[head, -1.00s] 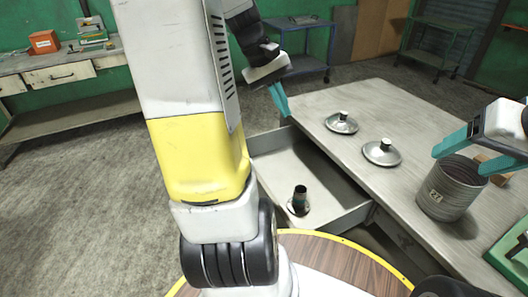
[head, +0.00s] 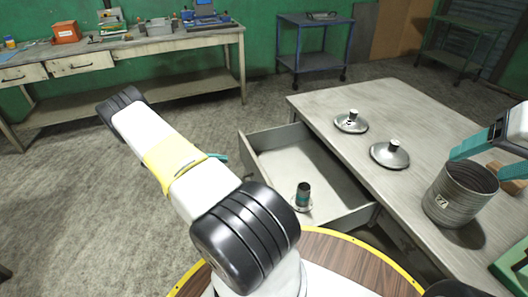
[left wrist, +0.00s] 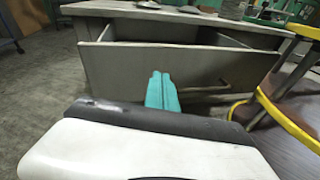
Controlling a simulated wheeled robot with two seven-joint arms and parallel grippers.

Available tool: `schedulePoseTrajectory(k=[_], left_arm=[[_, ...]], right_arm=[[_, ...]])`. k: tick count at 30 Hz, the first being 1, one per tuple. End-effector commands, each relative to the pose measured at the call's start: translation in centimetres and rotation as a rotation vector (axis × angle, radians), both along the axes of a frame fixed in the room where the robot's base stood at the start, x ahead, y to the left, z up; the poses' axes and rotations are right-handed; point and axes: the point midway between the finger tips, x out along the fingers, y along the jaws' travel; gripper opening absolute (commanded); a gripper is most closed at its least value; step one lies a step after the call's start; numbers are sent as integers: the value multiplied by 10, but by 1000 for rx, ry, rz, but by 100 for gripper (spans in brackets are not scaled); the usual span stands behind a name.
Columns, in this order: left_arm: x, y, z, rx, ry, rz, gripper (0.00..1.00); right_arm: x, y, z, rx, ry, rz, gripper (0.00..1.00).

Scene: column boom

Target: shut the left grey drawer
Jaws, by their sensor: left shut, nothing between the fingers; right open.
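The left grey drawer (head: 300,160) stands pulled out of the grey table (head: 425,125) in the head view. A small dark cylinder (head: 303,192) on a round base stands inside it. In the left wrist view the drawer's front panel (left wrist: 125,68) faces me, with a handle (left wrist: 222,83). My left gripper (left wrist: 162,82) is shut and empty, in front of this panel; contact cannot be told. In the head view my arm hides most of it; only a teal bit (head: 218,157) shows. My right gripper (head: 491,160) is open by the ribbed metal pot (head: 460,195).
Two metal lids (head: 351,121) with knobs lie on the tabletop. A wooden block (head: 508,178) is behind the pot, and a green tray (head: 515,268) is at the right edge. A workbench (head: 130,52) stands at the back left. The floor left of the drawer is clear.

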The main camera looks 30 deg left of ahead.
Motion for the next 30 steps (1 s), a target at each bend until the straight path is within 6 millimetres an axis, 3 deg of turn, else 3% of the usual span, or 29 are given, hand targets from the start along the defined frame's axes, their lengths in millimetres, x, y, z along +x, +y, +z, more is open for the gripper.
schedulePoseTrajectory(k=[1,6,12,17,30], left_arm=[[-13,9,-19,-52,-4,58,0],[-44,28,-54,-165,-29,193,0],[-54,33,-67,-210,-41,246,0],[-41,23,-67,-211,-41,244,0],[29,-34,-67,-209,-40,242,0]], right_arm=[[0,0,0,0,0,0,68],[0,0,0,0,0,0,68],[0,0,0,0,0,0,68],[0,0,0,0,0,0,68],[0,0,0,0,0,0,68]])
